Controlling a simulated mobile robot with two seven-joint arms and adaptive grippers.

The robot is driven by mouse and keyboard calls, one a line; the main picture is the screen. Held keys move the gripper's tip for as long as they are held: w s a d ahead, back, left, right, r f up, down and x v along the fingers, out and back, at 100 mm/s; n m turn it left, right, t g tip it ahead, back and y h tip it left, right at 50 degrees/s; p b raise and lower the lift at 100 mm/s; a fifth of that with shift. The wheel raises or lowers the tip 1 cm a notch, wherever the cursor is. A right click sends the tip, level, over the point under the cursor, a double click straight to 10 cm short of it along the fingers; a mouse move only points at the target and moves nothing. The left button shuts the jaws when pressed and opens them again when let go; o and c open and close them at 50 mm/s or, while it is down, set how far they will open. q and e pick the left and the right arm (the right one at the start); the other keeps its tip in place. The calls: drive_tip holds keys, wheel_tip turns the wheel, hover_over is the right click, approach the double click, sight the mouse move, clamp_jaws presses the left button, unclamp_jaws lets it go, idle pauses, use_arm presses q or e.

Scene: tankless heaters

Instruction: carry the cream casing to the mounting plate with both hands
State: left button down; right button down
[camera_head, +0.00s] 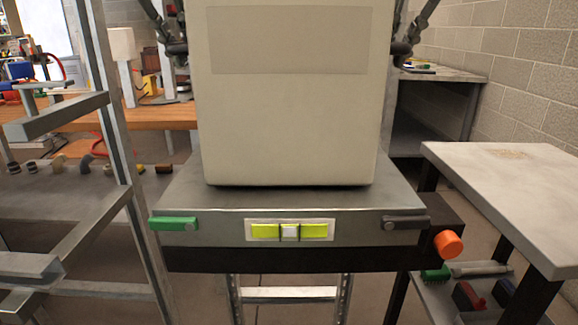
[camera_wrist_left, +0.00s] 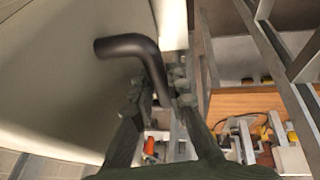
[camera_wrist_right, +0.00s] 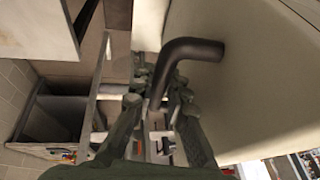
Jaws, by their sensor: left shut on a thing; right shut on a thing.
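The cream casing (camera_head: 290,125) is a large upright box in the middle of the head view, with a flat rectangular panel on its face. Its lower edge appears just over the grey metal top of a stand (camera_head: 400,190); I cannot tell whether it touches. My left gripper (camera_wrist_left: 160,92) is shut on a black bent handle (camera_wrist_left: 125,45) on the casing's side. My right gripper (camera_wrist_right: 163,88) is shut on the matching black handle (camera_wrist_right: 190,48) on the other side. In the head view both grippers show at the casing's upper sides. I cannot make out the mounting plate.
The stand's front has yellow-green buttons (camera_head: 264,231), a green piece (camera_head: 174,223) and an orange knob (camera_head: 447,244). A metal frame (camera_head: 125,150) stands at left. A pale table (camera_head: 510,190) is close on the right. A wooden bench (camera_head: 150,118) lies behind at left.

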use_arm(q)
drive_tip(key=shift+a+f, duration=0.25)
drive_tip(key=shift+f, duration=0.15)
use_arm(e)
drive_tip(key=shift+d+f, duration=0.25)
drive_tip(key=shift+f, duration=0.15)
use_arm(q)
drive_tip(key=c, duration=1.6)
unclamp_jaws()
use_arm(e)
drive_tip(key=c, duration=1.6)
unclamp_jaws()
use_arm(q)
drive_tip(key=shift+o, duration=0.5)
drive_tip(key=shift+d, duration=0.15)
use_arm(e)
drive_tip(key=shift+o, duration=0.5)
drive_tip(key=shift+a, duration=0.15)
drive_tip(key=shift+a, duration=0.1)
drive_tip(key=shift+s, duration=0.1)
use_arm(q)
drive_tip(key=v, duration=1.2)
use_arm(e)
drive_tip(key=v, duration=1.2)
